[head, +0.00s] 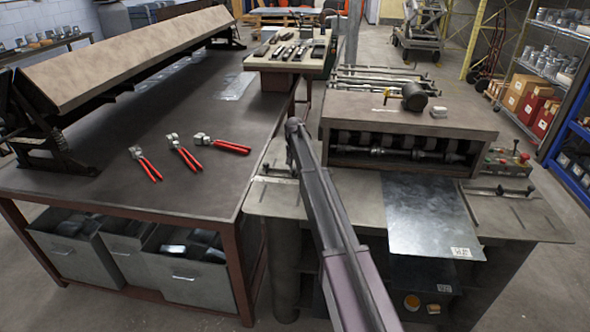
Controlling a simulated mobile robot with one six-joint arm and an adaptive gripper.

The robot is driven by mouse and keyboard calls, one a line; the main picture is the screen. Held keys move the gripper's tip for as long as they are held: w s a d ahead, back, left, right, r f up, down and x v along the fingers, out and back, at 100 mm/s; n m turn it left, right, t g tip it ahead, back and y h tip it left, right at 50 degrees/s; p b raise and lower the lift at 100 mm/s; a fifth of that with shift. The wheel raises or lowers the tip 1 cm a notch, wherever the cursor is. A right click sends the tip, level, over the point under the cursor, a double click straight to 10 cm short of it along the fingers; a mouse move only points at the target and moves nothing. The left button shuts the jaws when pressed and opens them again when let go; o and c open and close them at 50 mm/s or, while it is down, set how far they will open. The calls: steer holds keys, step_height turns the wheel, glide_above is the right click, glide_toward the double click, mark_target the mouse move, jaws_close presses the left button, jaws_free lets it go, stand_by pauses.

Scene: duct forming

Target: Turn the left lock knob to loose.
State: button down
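The roll-forming machine (408,112) stands right of centre, with rollers in its open front and a flat steel bed before it. At the bed's left side, a small dark bar-like fitting (276,172) lies beside my arm; my arm partly covers this area. A similar dark bar with a small upright piece (502,190) is on the right side wing. I cannot tell for sure which piece is the left lock knob, or how it is turned. My arm runs from the bottom centre up to the machine's left side. My gripper cannot be made out.
A grey sheet (432,215) with a label lies on the bed. A control box (508,160) with coloured buttons sits at right. A dark bench (110,190) with red-handled snips (184,150) and a long folding brake (130,55) fills the left. Floor shows at lower right.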

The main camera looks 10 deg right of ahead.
steer(key=shift+n, duration=1.5)
steer(key=c, duration=0.7)
jaws_free()
